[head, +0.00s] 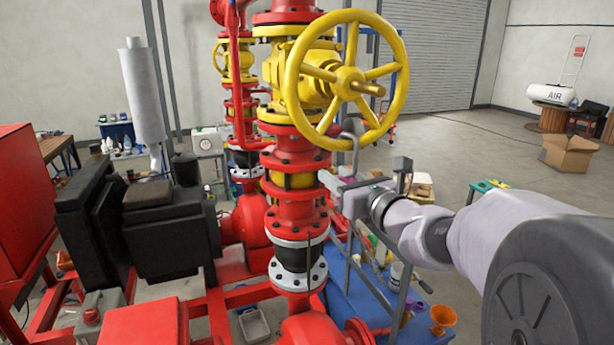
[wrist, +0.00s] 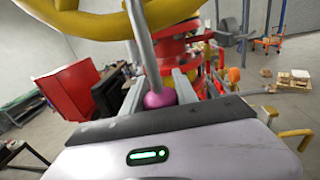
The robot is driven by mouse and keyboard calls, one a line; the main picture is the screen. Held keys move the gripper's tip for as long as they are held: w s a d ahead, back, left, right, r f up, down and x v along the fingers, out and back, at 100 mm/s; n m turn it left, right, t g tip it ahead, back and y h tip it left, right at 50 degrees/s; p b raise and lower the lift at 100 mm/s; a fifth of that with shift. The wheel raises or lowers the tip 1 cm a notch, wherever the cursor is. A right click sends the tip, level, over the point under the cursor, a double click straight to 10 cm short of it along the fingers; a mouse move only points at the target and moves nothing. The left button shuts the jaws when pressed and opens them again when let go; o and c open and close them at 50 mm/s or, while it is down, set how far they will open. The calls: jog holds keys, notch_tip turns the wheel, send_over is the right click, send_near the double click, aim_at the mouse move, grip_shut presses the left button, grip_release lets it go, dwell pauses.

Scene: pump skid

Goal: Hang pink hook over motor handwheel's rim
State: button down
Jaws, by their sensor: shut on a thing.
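The large yellow handwheel (head: 389,47) stands upright on the near valve in the head view. Part of its rim crosses the top of the wrist view (wrist: 90,20). My gripper (head: 366,178) is just below the wheel's lower rim. In the wrist view my gripper (wrist: 159,92) is shut on the hook's round pink end (wrist: 158,98), between its two fingers. The hook's grey rod (wrist: 141,38) rises from there towards the yellow rim. In the head view the hook's grey bend (head: 352,126) shows at the lower rim. I cannot tell whether it touches the rim.
Red flanged piping (head: 297,160) stands close left of my gripper. A second yellow handwheel (head: 222,57) is farther back. Below are a blue-topped bench (head: 350,300) and an orange funnel (head: 443,317). The floor to the right is open, with a cardboard box (head: 567,155) farther off.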

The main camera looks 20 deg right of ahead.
dwell(0.3)
jog(key=c, duration=0.9)
grip_release()
